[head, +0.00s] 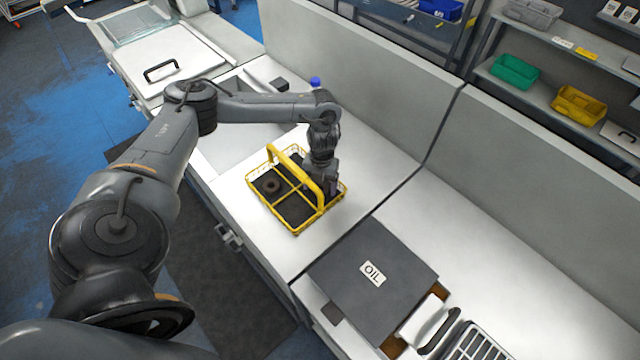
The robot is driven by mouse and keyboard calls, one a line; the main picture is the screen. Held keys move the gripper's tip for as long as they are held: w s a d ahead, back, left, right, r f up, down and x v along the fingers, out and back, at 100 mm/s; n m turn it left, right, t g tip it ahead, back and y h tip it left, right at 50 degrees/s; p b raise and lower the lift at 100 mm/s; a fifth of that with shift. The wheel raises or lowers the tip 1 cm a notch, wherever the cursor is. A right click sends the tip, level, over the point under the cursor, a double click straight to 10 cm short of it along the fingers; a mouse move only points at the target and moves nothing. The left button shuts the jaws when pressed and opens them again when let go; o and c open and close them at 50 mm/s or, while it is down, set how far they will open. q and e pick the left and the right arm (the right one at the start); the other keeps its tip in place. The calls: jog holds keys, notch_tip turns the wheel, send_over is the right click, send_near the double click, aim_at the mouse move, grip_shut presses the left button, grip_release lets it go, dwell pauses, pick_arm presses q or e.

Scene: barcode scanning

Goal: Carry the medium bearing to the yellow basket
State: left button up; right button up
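The yellow basket (296,232) stands on the light counter, with a raised handle and dark-floored compartments. A dark ring-shaped bearing (271,185) lies in its left compartment; I cannot tell whether it is the medium one. My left gripper (318,187) points down at the basket's right rear part, beside the handle. Its fingers are dark and partly hidden by the handle and basket wall, so I cannot tell whether they are open or hold anything. My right gripper is not in view.
A dark lid labelled OIL (340,268) lies on the counter at front right, near a wire rack (475,346). A blue-capped item (315,83) stands behind my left forearm. Green (514,71) and yellow (578,104) bins sit on the back shelf. Counter right of the basket is clear.

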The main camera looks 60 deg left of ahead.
pick_arm(q)
jog(key=shift+r, duration=0.1)
jog(key=shift+r, duration=0.65)
notch_tip(320, 180, up, 11)
jog(key=w+a+p, duration=0.1)
jog(key=p, duration=0.4)
jog(key=shift+f, duration=0.1)
